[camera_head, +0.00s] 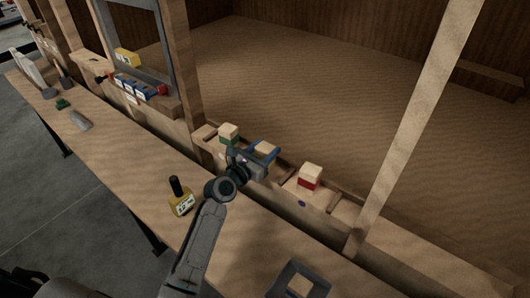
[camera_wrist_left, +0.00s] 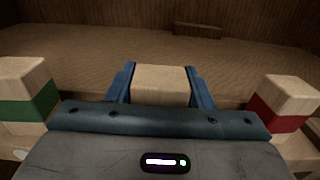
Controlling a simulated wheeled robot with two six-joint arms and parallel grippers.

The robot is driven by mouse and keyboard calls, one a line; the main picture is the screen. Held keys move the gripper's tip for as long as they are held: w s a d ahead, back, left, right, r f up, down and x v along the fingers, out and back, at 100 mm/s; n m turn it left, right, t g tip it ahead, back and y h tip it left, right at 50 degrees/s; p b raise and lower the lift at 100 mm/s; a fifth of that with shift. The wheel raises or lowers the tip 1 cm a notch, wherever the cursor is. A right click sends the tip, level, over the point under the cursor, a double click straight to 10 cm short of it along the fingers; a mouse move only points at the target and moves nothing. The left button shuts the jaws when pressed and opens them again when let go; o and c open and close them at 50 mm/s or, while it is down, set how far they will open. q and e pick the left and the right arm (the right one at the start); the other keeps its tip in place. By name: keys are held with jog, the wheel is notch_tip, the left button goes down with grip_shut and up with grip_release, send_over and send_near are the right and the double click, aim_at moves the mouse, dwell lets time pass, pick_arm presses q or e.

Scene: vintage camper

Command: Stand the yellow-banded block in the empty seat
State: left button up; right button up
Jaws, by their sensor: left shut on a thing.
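My left gripper (camera_head: 264,152) is shut on a pale wooden block (camera_head: 266,149), between its blue fingers. The block's top also shows in the left wrist view (camera_wrist_left: 161,82), but the gripper hides its lower part, so I cannot see its band. It is between a green-banded block (camera_head: 228,135) on the left and a red-banded block (camera_head: 309,178) on the right, over the wooden ledge. Both banded blocks stand upright. The gripper hides the place under the held block, so I cannot tell whether it touches the seat. My right gripper is not in view.
A slanted wooden post (camera_head: 416,120) rises to the right of the ledge. Blue boxes (camera_head: 136,87) are at the upper left.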

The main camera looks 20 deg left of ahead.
pick_arm(q)
jog(key=o, duration=1)
jog(key=shift+f, duration=0.15)
jog(key=shift+r, duration=0.25)
jog(key=v, duration=1.2)
jog(key=shift+b, duration=0.4)
jog(key=shift+s, duration=0.1)
